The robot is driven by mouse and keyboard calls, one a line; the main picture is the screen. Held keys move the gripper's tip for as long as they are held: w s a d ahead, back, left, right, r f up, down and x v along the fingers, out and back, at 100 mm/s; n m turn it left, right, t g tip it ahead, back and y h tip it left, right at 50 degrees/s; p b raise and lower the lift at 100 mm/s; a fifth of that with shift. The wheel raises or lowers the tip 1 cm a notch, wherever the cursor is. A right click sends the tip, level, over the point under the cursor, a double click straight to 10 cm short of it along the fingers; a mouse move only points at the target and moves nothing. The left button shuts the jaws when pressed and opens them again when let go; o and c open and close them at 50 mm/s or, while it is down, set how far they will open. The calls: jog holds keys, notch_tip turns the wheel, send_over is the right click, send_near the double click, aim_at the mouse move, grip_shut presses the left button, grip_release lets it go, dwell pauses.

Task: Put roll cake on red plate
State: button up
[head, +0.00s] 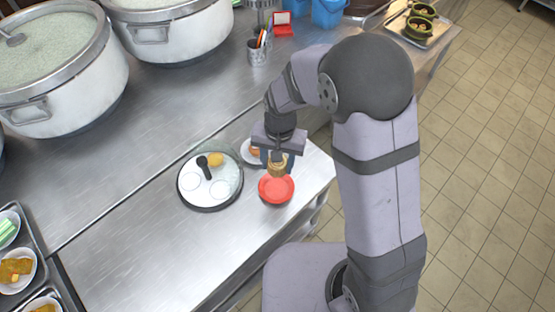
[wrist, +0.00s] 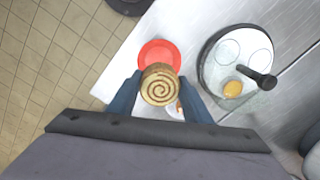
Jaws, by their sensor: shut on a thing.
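The roll cake (wrist: 159,86), tan with a brown spiral on its face, is between the fingers of my gripper (wrist: 160,90) in the wrist view. It also shows in the head view (head: 277,168) under my gripper (head: 277,160). My gripper is shut on it. The red plate (head: 276,190) lies on the steel counter just in front of the cake in the head view. In the wrist view the red plate (wrist: 160,50) shows beyond the cake, partly covered by it. The cake appears above the plate's edge; the exact height is hard to tell.
A round white tray (head: 209,190) with a yellow item (head: 215,160) and a black-handled object (head: 204,166) stands left of the plate. A white dish (head: 247,150) is behind my gripper. Large stockpots (head: 165,35) stand at the back left. The front counter (head: 130,245) is bare.

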jog(key=shift+w+a, duration=0.2)
jog(key=shift+w, duration=0.2)
jog(key=shift+f, duration=0.15)
jog(key=b, duration=0.6)
send_over(276, 190)
notch_tip(276, 190, down, 6)
jog(key=shift+w+f+b, duration=0.1)
jog(key=shift+f+b, duration=2.25)
jog(key=shift+f, duration=1.55)
jog(key=shift+f, duration=0.4)
jog(key=o, duration=1.1)
jog(key=shift+d, duration=0.1)
jog(key=c, duration=0.3)
jog(key=shift+c, duration=0.2)
